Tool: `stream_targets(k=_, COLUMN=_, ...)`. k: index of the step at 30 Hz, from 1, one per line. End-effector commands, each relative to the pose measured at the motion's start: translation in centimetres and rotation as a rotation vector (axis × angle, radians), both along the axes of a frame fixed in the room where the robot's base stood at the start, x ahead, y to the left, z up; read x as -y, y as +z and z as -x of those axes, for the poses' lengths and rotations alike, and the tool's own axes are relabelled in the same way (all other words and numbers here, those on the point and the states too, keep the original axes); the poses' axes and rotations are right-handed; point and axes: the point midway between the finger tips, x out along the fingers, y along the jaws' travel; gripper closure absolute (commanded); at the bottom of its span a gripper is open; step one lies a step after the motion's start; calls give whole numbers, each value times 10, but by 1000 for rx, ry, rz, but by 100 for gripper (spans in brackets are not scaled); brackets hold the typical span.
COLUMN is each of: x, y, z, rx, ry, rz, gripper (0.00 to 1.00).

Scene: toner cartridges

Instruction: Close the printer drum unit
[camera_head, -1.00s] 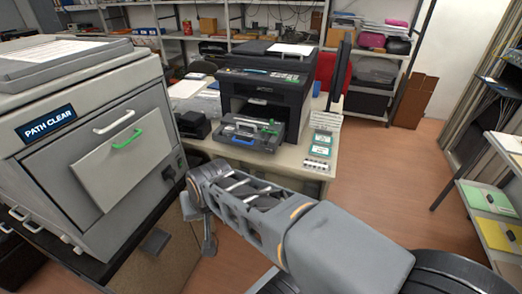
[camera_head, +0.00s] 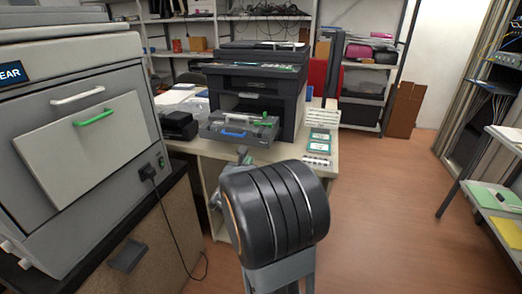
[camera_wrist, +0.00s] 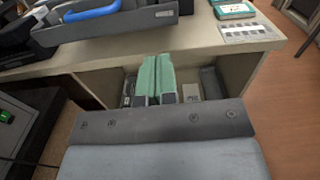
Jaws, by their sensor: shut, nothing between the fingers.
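The black printer (camera_head: 258,85) stands on the desk. Its grey drum unit (camera_head: 212,131) sticks out of the front, open, with a blue handle (camera_head: 234,134) on its front face and a green part on top. In the wrist view the drum unit's front (camera_wrist: 125,25) and blue handle (camera_wrist: 92,11) show at the upper left, cut by the frame edge. My gripper (camera_wrist: 165,120) is shut and empty, in front of the desk and below the drum unit, not touching it. In the head view my arm's thick black link hides most of it.
A large grey machine (camera_head: 80,110) with a hanging cable stands at left. Floor is free at right.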

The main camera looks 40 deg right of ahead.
Motion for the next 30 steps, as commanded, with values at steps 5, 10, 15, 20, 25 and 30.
stream_targets(k=5, x=21, y=-1, z=-6, rx=29, ry=-23, rz=-5, gripper=100)
stream_targets(k=10, x=50, y=-1, z=-22, rx=28, ry=-21, rz=-6, gripper=100)
stream_targets(k=15, x=77, y=-1, z=-38, rx=26, ry=-18, rz=-5, gripper=100)
stream_targets(k=20, x=98, y=-1, z=-49, rx=25, ry=-17, rz=-6, gripper=100)
stream_targets(k=25, x=114, y=-1, z=-57, rx=26, ry=-16, rz=-5, gripper=100)
stream_targets(k=30, x=121, y=-1, z=-62, rx=26, ry=-15, rz=-5, gripper=100)
